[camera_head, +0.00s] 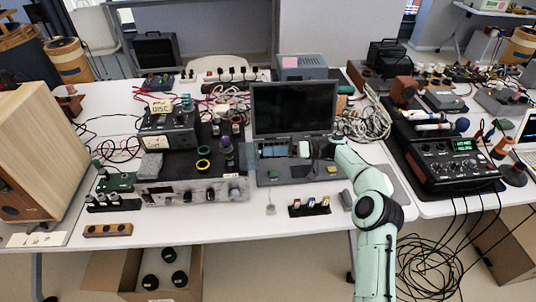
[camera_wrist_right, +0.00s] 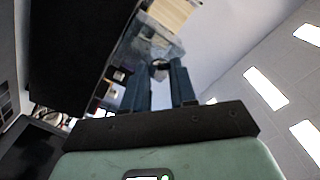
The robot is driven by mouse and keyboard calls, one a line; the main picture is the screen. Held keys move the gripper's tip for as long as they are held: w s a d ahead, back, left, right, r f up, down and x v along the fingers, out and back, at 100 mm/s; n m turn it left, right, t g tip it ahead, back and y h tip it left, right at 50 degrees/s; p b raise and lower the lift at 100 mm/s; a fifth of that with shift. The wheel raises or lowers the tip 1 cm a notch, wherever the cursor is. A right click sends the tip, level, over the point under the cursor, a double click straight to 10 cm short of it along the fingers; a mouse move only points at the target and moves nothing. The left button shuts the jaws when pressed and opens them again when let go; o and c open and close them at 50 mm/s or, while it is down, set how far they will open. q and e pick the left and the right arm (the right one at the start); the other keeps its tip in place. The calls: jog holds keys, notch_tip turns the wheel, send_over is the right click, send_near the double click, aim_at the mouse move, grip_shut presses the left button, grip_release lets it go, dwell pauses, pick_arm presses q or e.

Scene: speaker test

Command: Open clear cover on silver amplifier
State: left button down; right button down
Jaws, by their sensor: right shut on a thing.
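The silver amplifier (camera_head: 210,190) stands on the table left of centre, with knobs on its front and a dark top. A greyish see-through panel, which looks like the clear cover (camera_head: 246,157), shows faintly at its right side; its outline and tilt are hard to make out. My right gripper (camera_head: 264,151) reaches in from the right, just right of the amplifier and before the dark screen. In the right wrist view its blue fingers (camera_wrist_right: 162,80) are close together, shut on what seems the cover's edge; a see-through surface (camera_wrist_right: 150,40) lies beyond them. My left gripper is out of view.
A laptop-like device with a dark screen (camera_head: 292,108) stands behind my right gripper. A black device (camera_head: 165,128) sits behind the amplifier. A wooden speaker (camera_head: 45,150) stands at the left, a black mixer (camera_head: 450,155) at the right. The table's front strip is partly clear.

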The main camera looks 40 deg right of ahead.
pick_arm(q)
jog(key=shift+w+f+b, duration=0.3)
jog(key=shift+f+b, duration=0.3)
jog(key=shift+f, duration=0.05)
pick_arm(e)
jog(key=shift+s+d+f+y, duration=0.1)
jog(key=shift+d+f+y, duration=0.05)
jog(key=shift+f+y, duration=0.35)
jog(key=c, duration=0.9)
grip_release()
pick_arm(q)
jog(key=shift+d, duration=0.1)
